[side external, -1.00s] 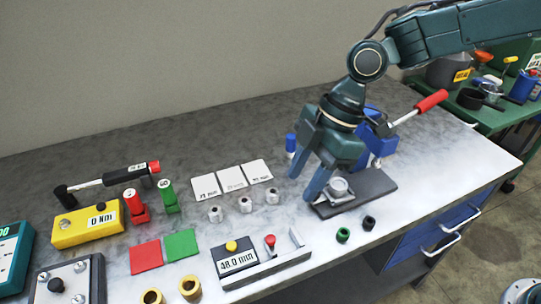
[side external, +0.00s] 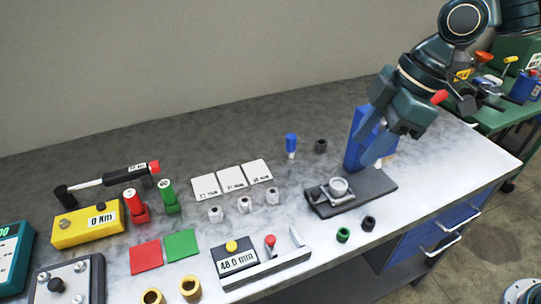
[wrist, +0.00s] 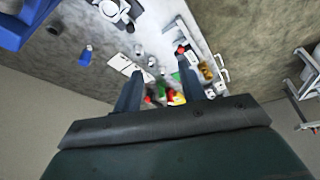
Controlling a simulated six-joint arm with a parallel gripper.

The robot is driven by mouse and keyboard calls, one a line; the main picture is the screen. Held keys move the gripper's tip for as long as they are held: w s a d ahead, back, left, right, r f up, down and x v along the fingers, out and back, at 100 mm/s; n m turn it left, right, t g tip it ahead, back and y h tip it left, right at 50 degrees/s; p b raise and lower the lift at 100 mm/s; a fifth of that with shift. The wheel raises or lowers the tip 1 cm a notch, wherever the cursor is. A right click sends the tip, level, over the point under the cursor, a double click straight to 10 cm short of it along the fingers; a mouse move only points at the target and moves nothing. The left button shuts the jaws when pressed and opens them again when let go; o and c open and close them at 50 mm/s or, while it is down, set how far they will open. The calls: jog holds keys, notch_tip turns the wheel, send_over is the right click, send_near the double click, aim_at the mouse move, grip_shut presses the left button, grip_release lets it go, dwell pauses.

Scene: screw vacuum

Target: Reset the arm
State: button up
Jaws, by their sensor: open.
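My gripper (side external: 383,145) is raised at the right of the bench in the side external view, in front of part of a blue press-like stand (side external: 357,140). Its two fingers (wrist: 163,88) are spread apart with nothing between them in the wrist view. The grey base plate (side external: 374,187) with a round metal part (side external: 338,187) on it lies below and to the left of my gripper, apart from it. The red-ended lever of the blue stand is mostly hidden behind my arm.
A blue-capped bottle (side external: 291,143) and a dark cylinder (side external: 320,146) stand behind the plate. White cards (side external: 232,178), small metal cylinders (side external: 245,204), a yellow torque tester (side external: 88,226) and a display gauge (side external: 237,258) fill the left and front. A green cart (side external: 495,112) stands at right.

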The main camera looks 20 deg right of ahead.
jog(key=s+d+r+m+t+h, duration=0.1)
jog(key=s+d+m, duration=0.5)
jog(key=s+d, duration=0.2)
jog(key=s+d+r+m+t+h, duration=0.2)
jog(key=s+d+m, duration=0.5)
jog(key=s+d, duration=0.2)
jog(key=shift+d+t+h, duration=0.3)
jog(key=shift+d, duration=0.65)
